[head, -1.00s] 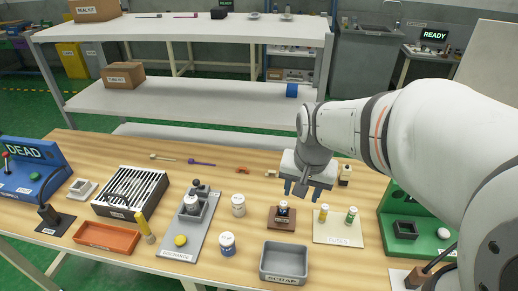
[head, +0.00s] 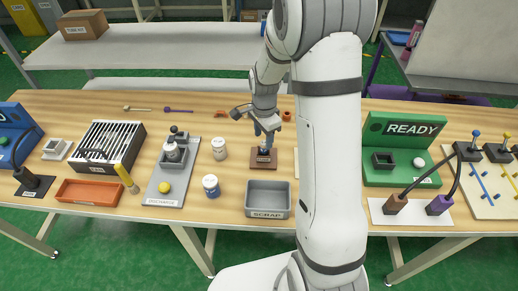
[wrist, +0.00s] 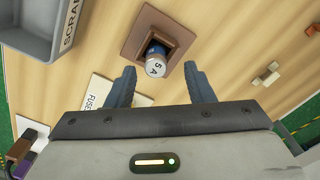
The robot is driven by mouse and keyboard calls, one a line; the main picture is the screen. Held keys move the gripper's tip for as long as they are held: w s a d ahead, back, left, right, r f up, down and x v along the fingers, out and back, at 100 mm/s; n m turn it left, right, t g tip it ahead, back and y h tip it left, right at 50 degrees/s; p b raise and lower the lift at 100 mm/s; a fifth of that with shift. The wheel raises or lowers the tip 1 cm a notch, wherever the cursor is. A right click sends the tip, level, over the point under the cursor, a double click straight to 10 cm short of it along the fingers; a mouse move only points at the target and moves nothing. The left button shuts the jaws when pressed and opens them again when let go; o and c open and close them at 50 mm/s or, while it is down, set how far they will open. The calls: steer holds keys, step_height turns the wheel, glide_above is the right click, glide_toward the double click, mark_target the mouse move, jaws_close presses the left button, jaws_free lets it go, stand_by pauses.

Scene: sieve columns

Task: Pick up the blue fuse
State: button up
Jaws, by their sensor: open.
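The blue fuse (wrist: 156,60) has a white cap marked "5 A" and a blue band. It stands in a square brown holder (wrist: 172,22) in the wrist view. The brown holder also shows in the head view (head: 273,165), just behind the scrap bin. My gripper (wrist: 160,70) is open, with one finger on each side of the fuse's cap in the picture. Touch is not visible. In the head view my gripper (head: 265,131) is directly above the holder, pointing down.
The grey scrap bin (head: 268,212) stands in front of the holder. A small cream item (wrist: 266,75) stands nearby.

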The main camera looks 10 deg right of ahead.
mark_target(264, 142)
step_height(264, 142, down, 4)
steer(key=shift+d+r, duration=0.1)
steer(key=shift+r, duration=0.1)
jaws_close()
stand_by(0.4)
